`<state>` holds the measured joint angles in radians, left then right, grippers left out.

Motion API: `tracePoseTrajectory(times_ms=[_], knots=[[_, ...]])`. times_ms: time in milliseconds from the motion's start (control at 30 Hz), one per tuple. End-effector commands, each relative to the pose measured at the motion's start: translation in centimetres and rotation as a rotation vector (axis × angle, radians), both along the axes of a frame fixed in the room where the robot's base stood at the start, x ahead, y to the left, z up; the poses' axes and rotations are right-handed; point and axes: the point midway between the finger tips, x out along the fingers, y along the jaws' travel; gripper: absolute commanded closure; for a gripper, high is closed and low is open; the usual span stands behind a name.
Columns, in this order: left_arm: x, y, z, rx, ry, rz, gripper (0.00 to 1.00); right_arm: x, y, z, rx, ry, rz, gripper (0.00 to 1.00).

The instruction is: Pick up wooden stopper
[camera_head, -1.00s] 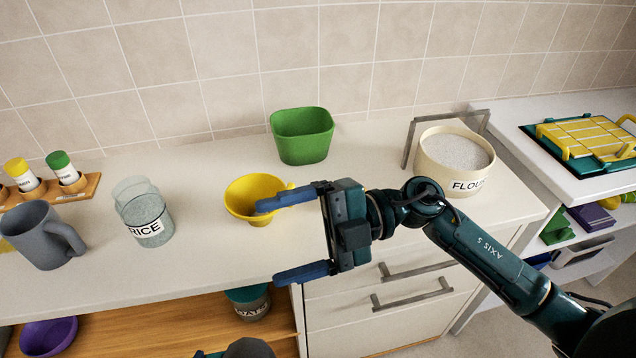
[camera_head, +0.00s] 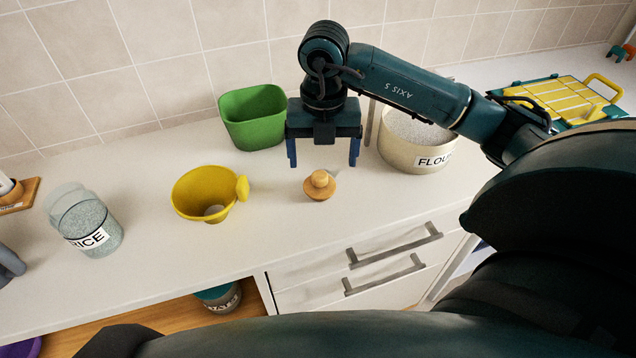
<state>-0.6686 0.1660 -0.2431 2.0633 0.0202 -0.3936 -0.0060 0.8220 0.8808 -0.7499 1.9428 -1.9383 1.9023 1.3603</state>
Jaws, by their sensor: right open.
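The wooden stopper (camera_head: 320,185) is a small round light-brown piece with a knob on top. It sits on the white counter between the yellow funnel-like cup and the flour container. My right gripper (camera_head: 323,160) points down with its two blue fingers spread wide. It is empty and looks to be above and a little behind the stopper, not touching it. The stopper is fully visible. My left gripper is not in view.
A yellow cup (camera_head: 205,193) stands left of the stopper, and a green bin (camera_head: 253,118) behind. The flour container (camera_head: 412,145) is to the right. A rice jar (camera_head: 88,222) is further left. The counter's front edge (camera_head: 230,277) lies above drawers with handles.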

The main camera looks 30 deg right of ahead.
Motion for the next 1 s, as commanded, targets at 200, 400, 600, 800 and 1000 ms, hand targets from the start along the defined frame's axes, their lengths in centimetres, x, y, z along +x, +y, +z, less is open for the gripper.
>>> tracePoseTrajectory(times_ms=[200, 400, 600, 800, 1000], knots=[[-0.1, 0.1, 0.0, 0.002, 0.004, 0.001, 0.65, 0.0, 0.0, -1.9, 0.001, 0.000, 0.001, 0.15], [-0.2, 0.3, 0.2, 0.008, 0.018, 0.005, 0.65, 0.5, 0.2, -4.3, 0.002, 0.006, 0.001, 0.15], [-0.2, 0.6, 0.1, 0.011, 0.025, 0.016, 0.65, 0.6, 0.2, -6.8, 0.001, 0.002, 0.002, 0.15], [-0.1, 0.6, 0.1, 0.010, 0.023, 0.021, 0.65, 0.6, 0.2, -7.1, 0.002, -0.001, 0.003, 0.15], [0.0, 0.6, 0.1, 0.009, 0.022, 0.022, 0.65, 0.6, 0.2, -7.1, 0.002, -0.001, 0.003, 0.25]])
